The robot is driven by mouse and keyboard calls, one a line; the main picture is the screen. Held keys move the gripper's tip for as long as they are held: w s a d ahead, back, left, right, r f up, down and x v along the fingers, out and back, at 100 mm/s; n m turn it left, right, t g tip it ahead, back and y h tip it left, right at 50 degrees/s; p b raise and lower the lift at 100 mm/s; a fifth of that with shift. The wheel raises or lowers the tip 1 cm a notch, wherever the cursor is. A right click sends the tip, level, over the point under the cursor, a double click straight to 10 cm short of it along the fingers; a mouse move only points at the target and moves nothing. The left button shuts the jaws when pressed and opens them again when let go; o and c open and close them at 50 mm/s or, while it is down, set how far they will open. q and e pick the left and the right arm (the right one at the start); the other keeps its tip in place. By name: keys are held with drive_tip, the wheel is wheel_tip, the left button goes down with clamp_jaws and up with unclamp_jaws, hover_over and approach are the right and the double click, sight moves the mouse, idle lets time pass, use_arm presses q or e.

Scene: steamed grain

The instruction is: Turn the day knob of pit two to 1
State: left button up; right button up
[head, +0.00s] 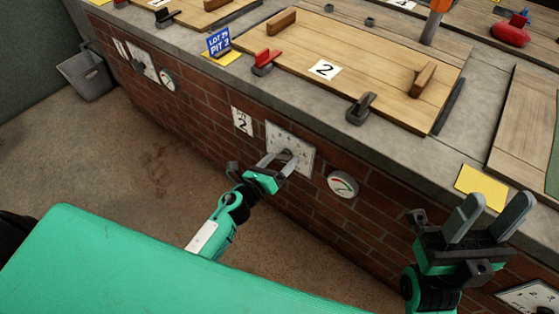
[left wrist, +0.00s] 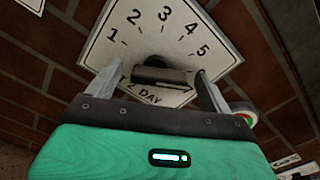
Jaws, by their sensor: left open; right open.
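The day dial of pit two is a white plate (head: 304,147) on the brick wall, below the card marked 2 (head: 242,121). In the left wrist view the plate (left wrist: 118,22) shows the numbers 1 to 5 in an arc and the word DAY. Its dark knob (left wrist: 160,74) sticks out below the numbers; I cannot tell which number it points to. My left gripper (head: 278,163) is open at the dial, its fingers (left wrist: 157,88) on either side of the knob; contact is unclear. My right gripper (head: 494,208) is open and empty, away from the dial.
A round gauge (head: 342,184) is on the wall just right of the dial. Above is the concrete ledge with pit two's wooden lid (head: 360,75), a red clamp (head: 263,62) and a dark clamp (head: 361,108). A grey bucket (head: 88,78) stands at far left.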

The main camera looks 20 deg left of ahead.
use_arm(q)
drive_tip(key=c, duration=1)
